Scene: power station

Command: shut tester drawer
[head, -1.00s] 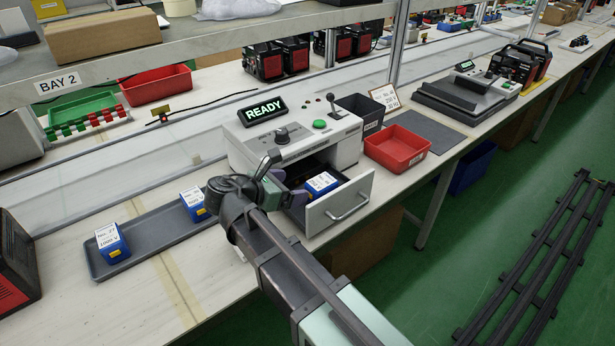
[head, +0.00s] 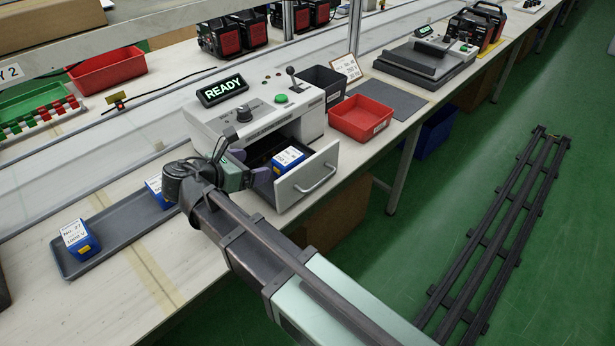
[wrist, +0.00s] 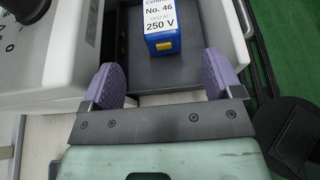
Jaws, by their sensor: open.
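The tester (head: 240,110) is a light grey box on the bench with a display reading READY (head: 222,90). Its drawer (head: 308,177) stands pulled out, with a metal handle on its front. A blue block with a white label (head: 288,160) lies in the drawer; in the wrist view the block (wrist: 162,25) reads No. 46, 250 V. My gripper (wrist: 160,85) is open and empty, its two purple pads apart, over the drawer's side near the block. In the head view my gripper (head: 255,165) is at the drawer's left side, partly hidden by my arm.
A grey tray (head: 110,240) with two blue blocks lies left of the tester. A red bin (head: 362,118) and a dark bin (head: 325,82) stand right of it. The green floor before the drawer is open, with dark rails (head: 495,230) further right.

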